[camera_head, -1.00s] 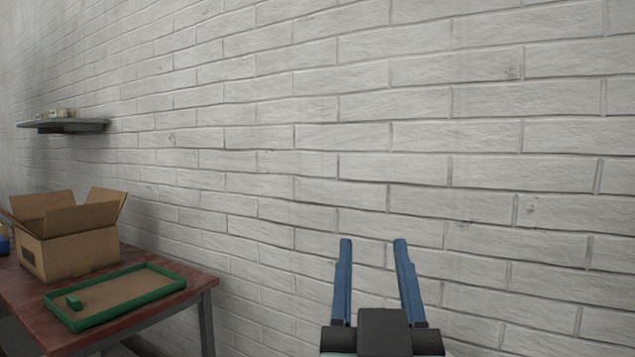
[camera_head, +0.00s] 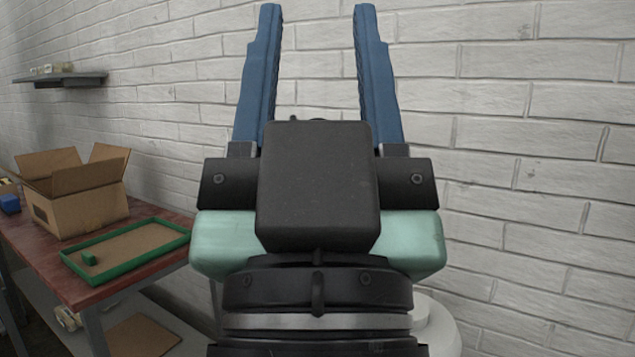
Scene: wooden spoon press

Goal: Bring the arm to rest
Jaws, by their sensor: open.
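My gripper (camera_head: 318,12) stands large in the middle of the head view, its two blue fingers pointing up and spread apart. The gap between the fingers is empty, with only the white brick wall behind it. The gripper touches nothing that I can see. Its black and pale green body hides part of the wall and the area right of the table.
A blue item (camera_head: 10,204) lies at the far left. A grey wall shelf (camera_head: 60,79) hangs above.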

